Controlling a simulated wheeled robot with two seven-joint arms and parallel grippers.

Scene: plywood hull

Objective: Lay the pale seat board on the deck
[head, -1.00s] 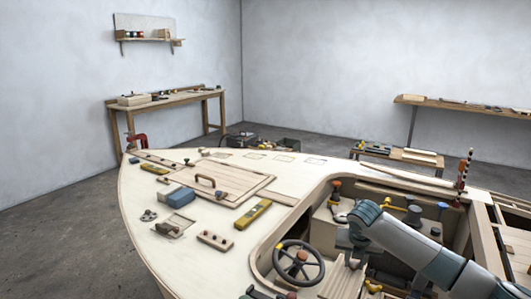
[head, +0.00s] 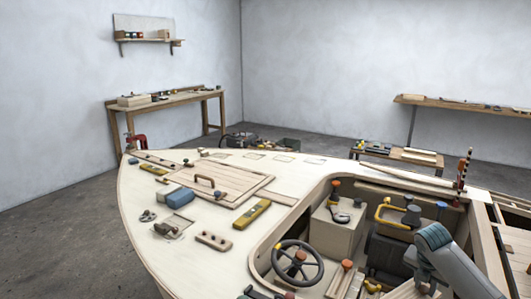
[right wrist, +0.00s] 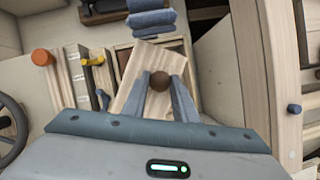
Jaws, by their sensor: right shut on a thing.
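The pale seat board (right wrist: 135,98) shows in the right wrist view as a light wooden board with a round brown knob (right wrist: 160,81). My right gripper (right wrist: 161,86) is shut on this knob, with one finger on each side of it. The board sits tilted in that picture, and part of it is hidden by the fingers. In the head view my right arm reaches down into the cockpit at the lower right, and its gripper is hard to make out there. The pale deck (head: 315,176) spreads forward of the cockpit. My left gripper is not in view.
The deck carries a hatch with a handle (head: 205,181), a yellow level (head: 252,213), blue blocks (head: 180,198) and small tools. A steering wheel (head: 298,262), a box (head: 336,228) and a yellow-handled thing (head: 390,213) are in the cockpit. The deck's right part is mostly clear.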

